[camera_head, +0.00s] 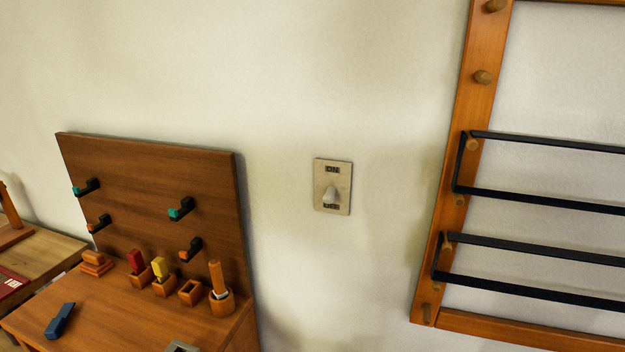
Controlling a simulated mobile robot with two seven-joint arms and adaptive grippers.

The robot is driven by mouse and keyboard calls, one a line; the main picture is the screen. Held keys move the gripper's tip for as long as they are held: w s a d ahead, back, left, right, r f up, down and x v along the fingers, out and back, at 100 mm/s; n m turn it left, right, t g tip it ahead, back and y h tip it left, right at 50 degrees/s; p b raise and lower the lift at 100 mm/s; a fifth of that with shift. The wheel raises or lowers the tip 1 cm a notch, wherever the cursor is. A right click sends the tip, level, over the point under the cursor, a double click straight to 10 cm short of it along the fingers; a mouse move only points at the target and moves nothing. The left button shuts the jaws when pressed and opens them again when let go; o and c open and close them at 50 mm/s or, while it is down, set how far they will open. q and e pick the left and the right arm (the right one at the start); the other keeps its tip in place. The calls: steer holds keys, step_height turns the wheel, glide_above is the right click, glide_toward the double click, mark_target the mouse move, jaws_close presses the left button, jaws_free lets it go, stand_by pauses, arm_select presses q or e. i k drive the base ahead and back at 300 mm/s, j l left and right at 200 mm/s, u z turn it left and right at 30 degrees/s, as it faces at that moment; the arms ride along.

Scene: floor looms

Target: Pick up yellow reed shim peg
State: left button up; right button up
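The yellow reed shim peg (159,267) stands upright in a small square wooden holder (164,287) on the wooden bench at the lower left. Its lower part is hidden inside the holder. A red peg (136,261) stands in a like holder just to its left. An empty square holder (190,292) is just to its right. Neither of my grippers is in view.
A brown pegboard (150,185) with several hooks rises behind the bench (95,315). A round cup (222,303) holds a wooden stick. A blue block (60,320) lies at front left. A wall switch (332,187) and wooden frame (463,180) are to the right.

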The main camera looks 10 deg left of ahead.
mark_target(159, 264)
steer(key=u, duration=1.4)
